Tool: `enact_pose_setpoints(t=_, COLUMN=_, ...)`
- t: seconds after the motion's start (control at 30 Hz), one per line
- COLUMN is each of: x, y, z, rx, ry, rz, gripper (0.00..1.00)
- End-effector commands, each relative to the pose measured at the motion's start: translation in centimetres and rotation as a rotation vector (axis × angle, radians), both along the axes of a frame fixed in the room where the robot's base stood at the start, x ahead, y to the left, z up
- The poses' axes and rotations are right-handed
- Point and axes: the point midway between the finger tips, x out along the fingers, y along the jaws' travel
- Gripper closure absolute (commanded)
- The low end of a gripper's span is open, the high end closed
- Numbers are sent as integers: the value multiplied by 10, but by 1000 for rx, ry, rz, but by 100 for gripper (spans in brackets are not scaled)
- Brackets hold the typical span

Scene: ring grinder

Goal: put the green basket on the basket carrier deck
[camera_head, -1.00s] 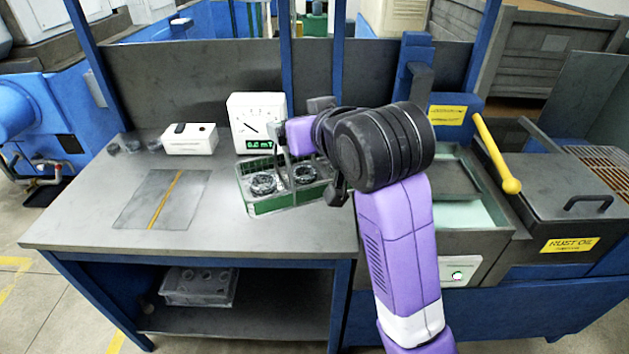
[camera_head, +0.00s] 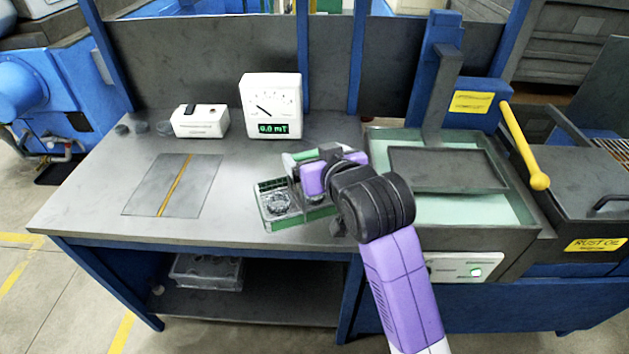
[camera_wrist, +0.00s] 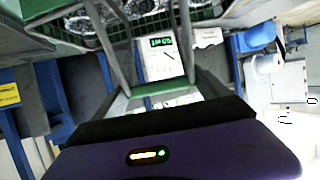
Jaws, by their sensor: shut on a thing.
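The green basket (camera_head: 268,221) is at the right part of the bench, left of the tank, with dark round ring parts inside; my arm hides its right side. My gripper (camera_head: 302,172) is above it, shut on its handle. In the wrist view the basket's green side (camera_wrist: 160,24) spans the top, with handle uprights running down to a green bar (camera_wrist: 153,89) at my gripper. I cannot tell whether the basket touches the bench. A dark flat plate, apparently the basket carrier deck (camera_head: 448,168), sits empty over the pale green tank to the right.
A white meter (camera_head: 270,106) and a small white box (camera_head: 200,121) stand at the back of the bench. The tank's rim (camera_head: 470,238), a blue post (camera_head: 436,70) and a yellow-knobbed lever (camera_head: 525,145) flank the deck.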

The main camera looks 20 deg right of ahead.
Motion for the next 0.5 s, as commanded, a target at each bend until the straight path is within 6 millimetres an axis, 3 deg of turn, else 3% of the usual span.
enact_pose_setpoints(t=0.1, x=0, y=0, z=-17, rx=0, ry=-3, rz=0, gripper=88)
enact_pose_setpoints(t=0.33, x=0, y=0, z=-32, rx=0, ry=-6, rz=-1, gripper=88)
enact_pose_setpoints(t=0.5, x=0, y=-1, z=-56, rx=1, ry=-4, rz=-1, gripper=88)
